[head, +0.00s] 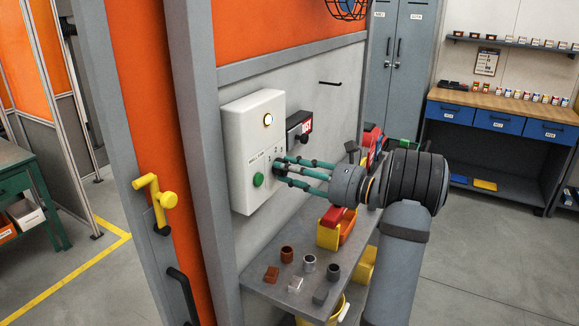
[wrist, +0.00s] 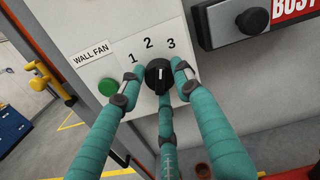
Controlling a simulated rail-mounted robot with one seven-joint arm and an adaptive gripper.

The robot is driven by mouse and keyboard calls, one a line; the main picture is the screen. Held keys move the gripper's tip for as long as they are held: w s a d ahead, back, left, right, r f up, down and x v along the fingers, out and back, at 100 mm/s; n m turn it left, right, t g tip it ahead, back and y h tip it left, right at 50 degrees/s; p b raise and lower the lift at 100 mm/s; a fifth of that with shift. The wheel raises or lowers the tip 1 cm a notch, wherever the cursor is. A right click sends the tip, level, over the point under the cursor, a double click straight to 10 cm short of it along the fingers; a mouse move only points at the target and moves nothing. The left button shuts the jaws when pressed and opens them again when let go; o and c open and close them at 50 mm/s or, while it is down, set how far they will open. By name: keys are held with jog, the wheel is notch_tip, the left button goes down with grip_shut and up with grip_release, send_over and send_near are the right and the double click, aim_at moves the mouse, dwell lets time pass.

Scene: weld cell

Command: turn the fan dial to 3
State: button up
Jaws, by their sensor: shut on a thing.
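The black round fan dial (wrist: 158,74) sits on the white WALL FAN box (head: 240,150), below the numbers 1, 2 and 3. Its short pale mark points up in the wrist view, roughly between 2 and 3; the exact setting is hard to tell. In the wrist view the fingers (wrist: 157,80) close around the dial from the left, the right and below.
A green button (wrist: 120,94) is close left of the fingers. A lit lamp (head: 268,119) is higher on the box. A dark box with a black knob (wrist: 253,20) is just to the right. Below, a grey shelf (head: 262,288) bears several small cups and blocks and an orange bin (head: 328,237).

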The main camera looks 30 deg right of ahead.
jog(key=shift+m+p, duration=1.15)
jog(key=shift+m, duration=1.05)
jog(key=o, duration=1.2)
jog(key=shift+c, duration=0.2)
jog(key=v, duration=1.2)
jog(key=shift+w, duration=0.1)
